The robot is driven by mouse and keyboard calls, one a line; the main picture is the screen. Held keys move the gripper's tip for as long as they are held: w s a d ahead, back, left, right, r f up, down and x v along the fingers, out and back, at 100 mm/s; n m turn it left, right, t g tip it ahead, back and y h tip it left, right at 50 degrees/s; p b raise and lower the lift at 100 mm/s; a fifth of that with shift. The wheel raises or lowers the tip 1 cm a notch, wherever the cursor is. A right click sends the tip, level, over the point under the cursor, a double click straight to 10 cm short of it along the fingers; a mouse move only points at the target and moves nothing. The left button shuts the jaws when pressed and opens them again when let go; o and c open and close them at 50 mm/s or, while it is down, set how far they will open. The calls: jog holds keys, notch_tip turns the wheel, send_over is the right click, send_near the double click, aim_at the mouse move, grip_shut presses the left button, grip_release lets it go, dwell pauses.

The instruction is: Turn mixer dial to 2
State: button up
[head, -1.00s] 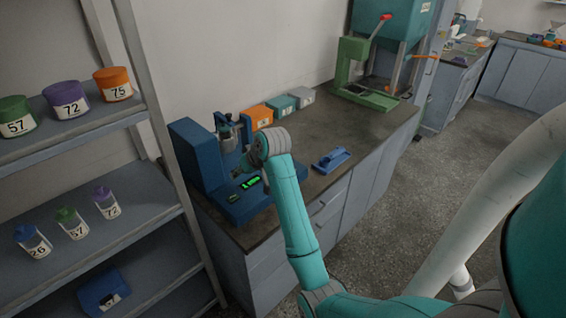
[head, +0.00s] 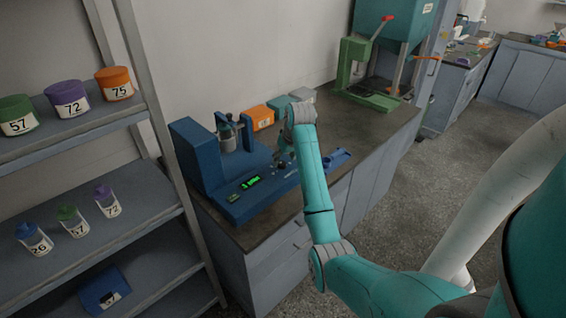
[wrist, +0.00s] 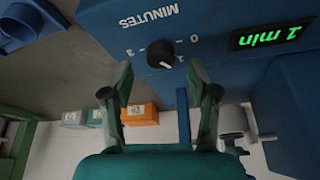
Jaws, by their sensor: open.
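The mixer dial (wrist: 161,54) is a small dark round knob with a light pointer mark on the blue mixer's panel, labelled MINUTES. The pointer mark faces the lower right, toward the 1; the marks 0 and 3 also show, but I cannot make out the 2. The green display (wrist: 270,36) appears to read 1 min. My gripper (wrist: 159,84) is open and empty, its fingertips below the dial on either side in the wrist view, apart from it. In the head view my gripper (head: 284,158) hangs over the right end of the blue mixer (head: 196,158), and the dial is unclear.
Orange, teal and grey boxes stand behind, the orange box (head: 260,117) nearest the mixer. A blue tool (head: 336,160) lies on the counter to the right. A green press (head: 362,85) stands farther back. A shelf with jars (head: 70,98) is at the left.

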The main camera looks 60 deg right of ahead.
aim_at(281, 164)
jog(key=shift+x, duration=1.5)
grip_shut()
jog(key=shift+a+m, duration=0.1)
jog(key=shift+m, duration=0.2)
jog(key=m, duration=0.2)
jog(key=m+g+h, duration=0.1)
jog(key=m, duration=0.1)
jog(key=shift+w+a+m, duration=0.15)
jog(key=shift+m, duration=0.15)
jog(key=m+g, duration=0.1)
jog(key=m, duration=0.2)
jog(key=m+g+h, duration=0.1)
jog(key=m, duration=0.2)
jog(key=shift+w+g, duration=0.2)
jog(key=shift+g, duration=0.1)
jog(key=shift+m, duration=0.4)
